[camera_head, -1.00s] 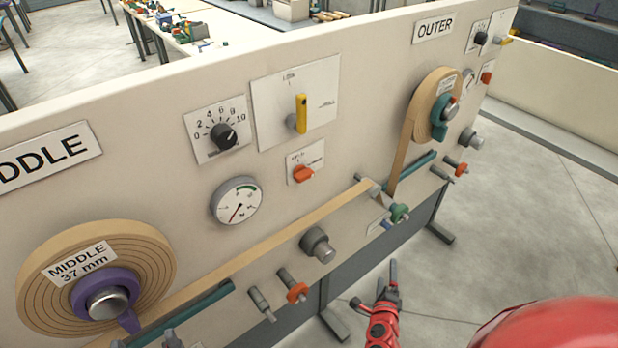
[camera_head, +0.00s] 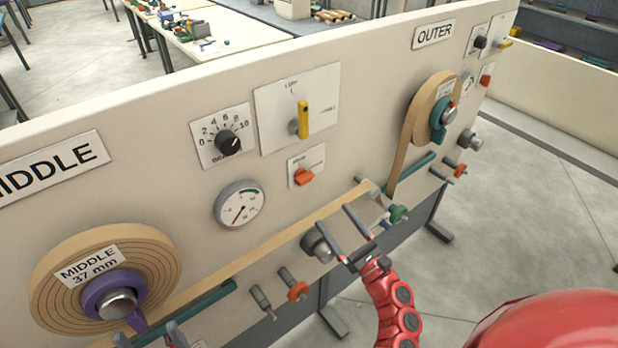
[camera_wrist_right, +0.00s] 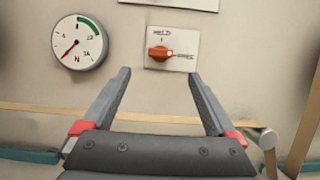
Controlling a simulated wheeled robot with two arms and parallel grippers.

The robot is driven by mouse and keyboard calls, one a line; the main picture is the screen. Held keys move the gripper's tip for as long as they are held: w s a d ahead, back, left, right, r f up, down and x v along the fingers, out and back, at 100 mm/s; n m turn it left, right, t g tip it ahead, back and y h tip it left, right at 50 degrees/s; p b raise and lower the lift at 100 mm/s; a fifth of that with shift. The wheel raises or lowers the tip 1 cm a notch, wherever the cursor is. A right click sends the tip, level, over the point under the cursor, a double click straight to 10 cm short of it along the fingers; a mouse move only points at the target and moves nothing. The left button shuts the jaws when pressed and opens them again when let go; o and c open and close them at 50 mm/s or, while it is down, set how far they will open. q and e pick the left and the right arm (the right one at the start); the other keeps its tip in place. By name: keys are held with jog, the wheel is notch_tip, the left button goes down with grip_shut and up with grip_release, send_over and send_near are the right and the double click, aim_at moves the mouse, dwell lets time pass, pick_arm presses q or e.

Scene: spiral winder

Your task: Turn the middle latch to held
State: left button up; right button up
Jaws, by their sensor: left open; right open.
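The middle latch (camera_head: 305,177) is an orange knob on a small white plate, below the yellow lever in the head view. In the right wrist view the latch (camera_wrist_right: 160,53) has its pale pointer to the right, towards the side word; the word HELD stands above it. My right gripper (camera_head: 330,214) is open and empty below the latch, facing the panel. In the wrist view its fingertips (camera_wrist_right: 158,72) are either side of and below the latch, apart from it. My left gripper (camera_head: 148,337) shows only as open fingertips at the bottom left edge, near the purple hub pointer.
A round gauge (camera_head: 240,204) is left of the latch and the yellow lever (camera_head: 303,119) above it. The tan tape (camera_head: 270,246) runs across below. A grey knob (camera_head: 318,244) and an orange knob (camera_head: 298,290) stick out lower down. The MIDDLE reel (camera_head: 55,290) is at left.

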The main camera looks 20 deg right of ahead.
aim_at(308, 181)
jog(key=p+x, duration=0.3)
jog(key=x, duration=0.8)
jog(key=shift+w+a+r, duration=0.1)
jog(key=shift+w+r, duration=0.05)
jog(key=shift+w, duration=0.4)
